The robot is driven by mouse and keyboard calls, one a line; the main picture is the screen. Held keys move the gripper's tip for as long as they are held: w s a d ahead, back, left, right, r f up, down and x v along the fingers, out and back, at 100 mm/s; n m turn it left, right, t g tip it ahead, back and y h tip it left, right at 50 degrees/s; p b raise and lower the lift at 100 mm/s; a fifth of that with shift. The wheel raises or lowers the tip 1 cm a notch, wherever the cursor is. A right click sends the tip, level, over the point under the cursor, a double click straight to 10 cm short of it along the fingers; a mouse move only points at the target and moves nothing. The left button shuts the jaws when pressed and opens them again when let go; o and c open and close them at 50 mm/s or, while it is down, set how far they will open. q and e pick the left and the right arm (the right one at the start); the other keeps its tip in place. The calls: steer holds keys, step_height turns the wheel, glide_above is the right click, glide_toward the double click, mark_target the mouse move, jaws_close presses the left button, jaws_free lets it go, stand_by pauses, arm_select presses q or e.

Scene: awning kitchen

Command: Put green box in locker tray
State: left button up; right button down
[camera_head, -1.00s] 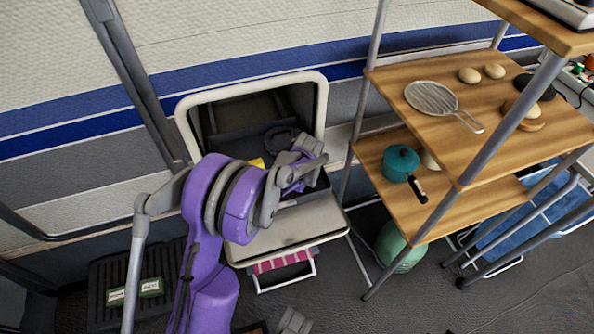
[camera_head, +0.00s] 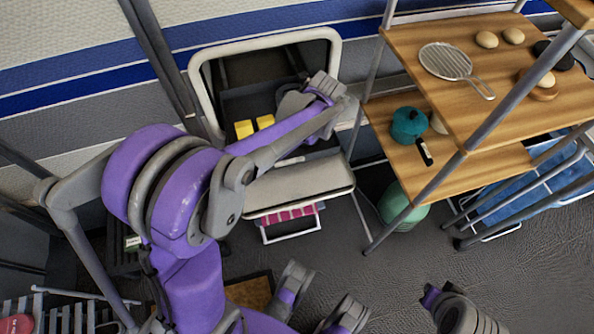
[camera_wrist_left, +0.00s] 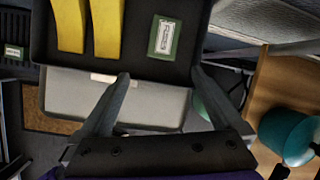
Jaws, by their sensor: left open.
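A green box with a pale label lies in the dark locker tray, beside two yellow things; in the left wrist view it is the green box (camera_wrist_left: 165,38) near the tray's front edge. The tray (camera_wrist_left: 140,66) sits in the white-framed locker opening (camera_head: 200,85) in the head view. My left gripper (camera_wrist_left: 160,75) is open over the tray's front, its fingers apart and empty, with the box just beyond the fingertips. In the head view my arm hides the box and much of the tray.
Another green box (camera_head: 132,243) lies on a dark step at left, partly hidden by my arm. Yellow things (camera_head: 243,129) stand in the tray. A wooden shelf rack (camera_head: 450,165) with a teal pot (camera_head: 408,125) stands close on the right.

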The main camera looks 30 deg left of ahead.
arm_select(q)
steer(key=s+d+n+h, duration=0.1)
steer(key=s+d+n, duration=0.2)
steer(key=s+n, duration=0.4)
steer(key=s+d+r+n+t+h, duration=0.1)
steer(key=s+d+n, duration=0.2)
steer(key=s+n, duration=0.5)
steer(key=s+d+r+n+h, duration=0.1)
steer(key=s+d+n, duration=0.2)
steer(key=s+n, duration=0.4)
steer(key=s, duration=0.2)
steer(key=shift+s+d+n, duration=0.3)
steer(key=shift+s+d, duration=0.1)
steer(key=shift+a, duration=0.1)
